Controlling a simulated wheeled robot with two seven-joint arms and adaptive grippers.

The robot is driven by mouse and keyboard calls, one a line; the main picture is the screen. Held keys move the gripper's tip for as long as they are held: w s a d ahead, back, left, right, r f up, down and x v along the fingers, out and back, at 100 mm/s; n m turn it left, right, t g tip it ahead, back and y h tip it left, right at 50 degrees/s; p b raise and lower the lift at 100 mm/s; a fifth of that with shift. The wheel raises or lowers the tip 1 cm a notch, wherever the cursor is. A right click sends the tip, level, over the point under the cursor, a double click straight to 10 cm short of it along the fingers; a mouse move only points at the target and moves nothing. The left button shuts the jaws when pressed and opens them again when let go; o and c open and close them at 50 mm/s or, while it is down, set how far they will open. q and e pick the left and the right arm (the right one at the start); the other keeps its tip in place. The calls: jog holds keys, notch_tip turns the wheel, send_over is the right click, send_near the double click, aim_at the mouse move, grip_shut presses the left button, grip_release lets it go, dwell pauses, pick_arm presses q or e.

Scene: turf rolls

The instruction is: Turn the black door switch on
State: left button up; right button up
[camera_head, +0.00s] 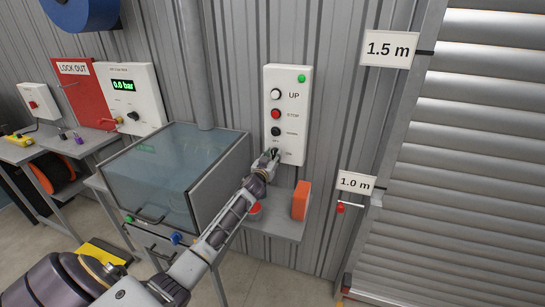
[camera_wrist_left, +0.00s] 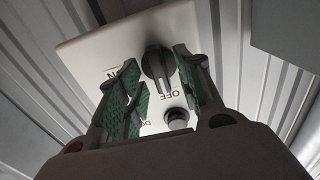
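The black door switch (camera_wrist_left: 157,65) is a rotary knob on the lower part of the white control box (camera_head: 286,92). In the left wrist view, the labels OFF and ON show beside it, and the bar of the knob runs roughly toward OFF. My left gripper (camera_head: 269,158) reaches the bottom of the box in the head view and mostly hides the switch there. In the left wrist view the green-padded fingers (camera_wrist_left: 161,88) are open, one on each side of the knob. I cannot tell whether they touch it. My right gripper is out of view.
The box also carries a white UP button (camera_head: 275,94), a red STOP button (camera_head: 275,114) and a black DOWN button (camera_head: 275,132). A clear-lidded cabinet (camera_head: 165,170) stands to the left. An orange block (camera_head: 301,201) sits on a shelf below. A shutter door (camera_head: 460,170) is at right.

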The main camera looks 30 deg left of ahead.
pick_arm(q)
jog(key=shift+c, duration=0.3)
grip_shut()
jog(key=shift+m, duration=0.5)
jog(key=m, duration=0.3)
jog(key=shift+d, duration=0.1)
jog(key=m, duration=0.5)
jog(key=shift+f, duration=0.1)
jog(key=m, duration=0.4)
jog(key=shift+d+m, duration=0.1)
jog(key=shift+m, duration=0.2)
jog(key=m, duration=0.4)
jog(key=shift+f+p, duration=0.15)
jog(key=shift+p, duration=0.15)
